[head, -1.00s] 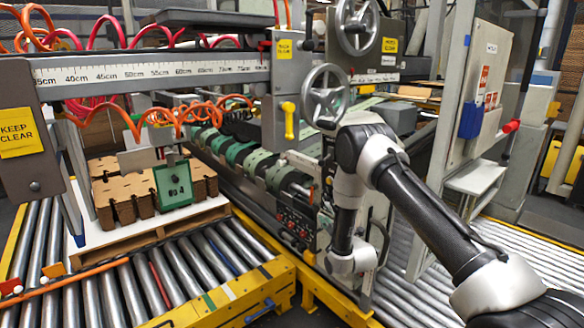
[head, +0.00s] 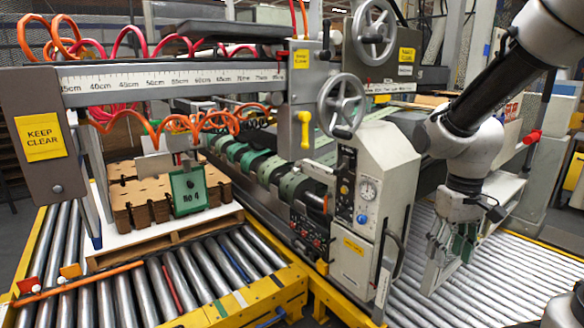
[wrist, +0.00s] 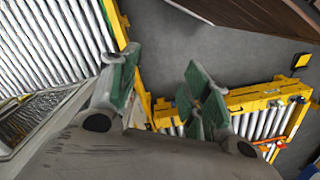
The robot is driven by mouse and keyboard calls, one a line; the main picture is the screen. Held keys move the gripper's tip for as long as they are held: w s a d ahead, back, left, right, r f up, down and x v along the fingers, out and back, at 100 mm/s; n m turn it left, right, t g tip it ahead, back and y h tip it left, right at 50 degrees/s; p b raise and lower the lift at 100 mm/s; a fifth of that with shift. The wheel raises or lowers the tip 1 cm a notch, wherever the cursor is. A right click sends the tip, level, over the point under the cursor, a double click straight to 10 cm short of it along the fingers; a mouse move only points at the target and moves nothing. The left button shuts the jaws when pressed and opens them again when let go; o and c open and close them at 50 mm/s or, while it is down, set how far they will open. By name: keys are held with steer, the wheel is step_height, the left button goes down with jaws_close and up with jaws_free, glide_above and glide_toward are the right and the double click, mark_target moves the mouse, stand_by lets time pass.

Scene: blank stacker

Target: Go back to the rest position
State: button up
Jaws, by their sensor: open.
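My gripper (head: 450,262) hangs at the right of the head view, fingers pointing down, above the right roller conveyor (head: 405,300). It stands apart from the control box (head: 392,165) to its left. In the wrist view my gripper (wrist: 162,88) shows two green-padded fingers spread wide. Nothing is between them. My arm comes in from the upper right and bends down to the gripper.
The control box carries a gauge and a side handle. Handwheels (head: 342,105) stand above it. Yellow rails (head: 285,290) edge the conveyors.

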steer(key=s+d+r+m+t, duration=0.1)
steer(key=s+d+r+t, duration=0.2)
steer(key=s+r, duration=0.6)
step_height(320, 180, up, 3)
steer(key=shift+s+d+t, duration=0.15)
steer(key=shift+s+t, duration=0.05)
steer(key=shift+t, duration=0.8)
